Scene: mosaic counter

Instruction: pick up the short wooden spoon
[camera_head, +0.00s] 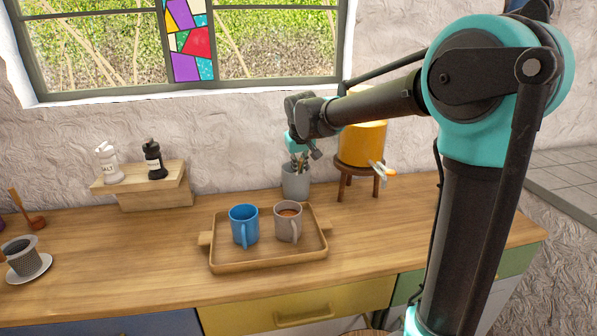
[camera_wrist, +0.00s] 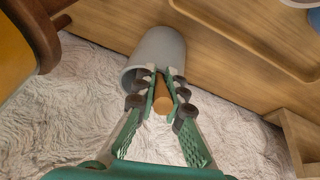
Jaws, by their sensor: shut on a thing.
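The short wooden spoon (camera_wrist: 163,105) shows in the wrist view as a brown wooden end between the fingers. My gripper (camera_wrist: 164,76) is shut on it, at the mouth of the grey cup (camera_wrist: 162,47). The rest of the spoon is hidden by the fingers and the cup. In the head view my gripper (camera_head: 300,160) points down just above the grey cup (camera_head: 295,181), which stands at the back of the counter against the wall. The spoon cannot be made out clearly there.
A wooden tray (camera_head: 266,263) with a blue mug (camera_head: 244,225) and a grey-brown mug (camera_head: 288,222) is in front of the cup. A yellow dispenser (camera_head: 362,143) on a wooden stand (camera_head: 357,170) is close on the right. Shakers stand on a wooden riser (camera_head: 155,200) at left.

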